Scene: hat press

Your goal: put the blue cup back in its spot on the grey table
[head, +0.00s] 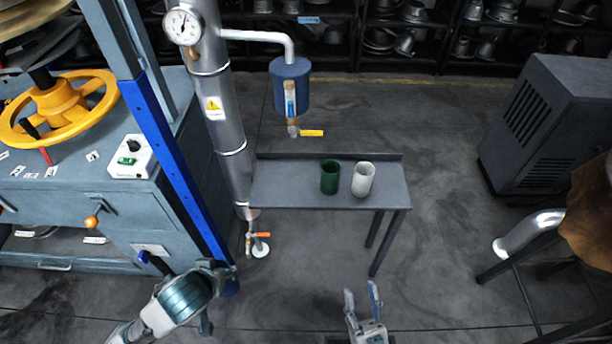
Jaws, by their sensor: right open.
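The grey table (285,194) stands in the middle, against the silver pipe. A green cup (329,177) and a white cup (363,179) stand upright side by side on its right half. The left half of the top is bare. I see no blue cup in this view. My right gripper (361,297) is at the bottom, in front of the table and below its top in the picture; its fingers are apart with nothing between them. My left gripper (222,275) is at the lower left, by the blue post; its fingers are not clear.
A blue cylinder (291,88) with a yellow-handled valve hangs above the table's back edge. The blue post (175,165) and press cabinet (60,205) stand left. A grey vented box (550,125) stands right. Floor between the table and box is clear.

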